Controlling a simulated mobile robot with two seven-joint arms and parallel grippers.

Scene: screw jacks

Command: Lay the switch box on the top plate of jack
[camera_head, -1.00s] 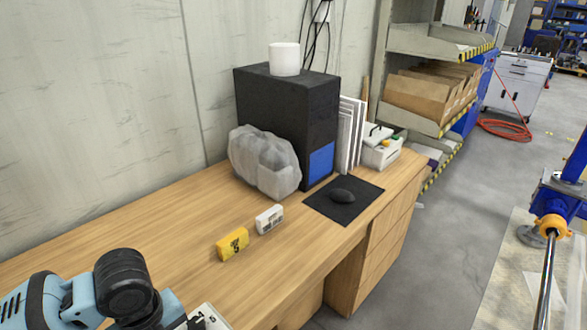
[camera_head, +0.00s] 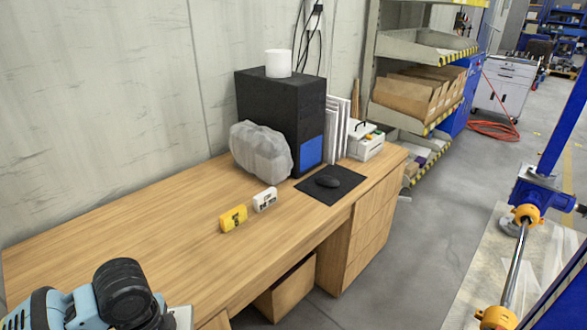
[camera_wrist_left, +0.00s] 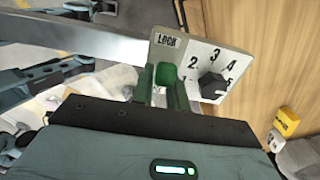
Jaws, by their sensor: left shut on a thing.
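The switch box (camera_wrist_left: 207,62) shows in the left wrist view as a pale plate with a LOCK label, printed numbers and a dark knob. My right gripper is not in view.
A blue frame with a steel rod (camera_head: 515,262) stands right. Floor between is clear.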

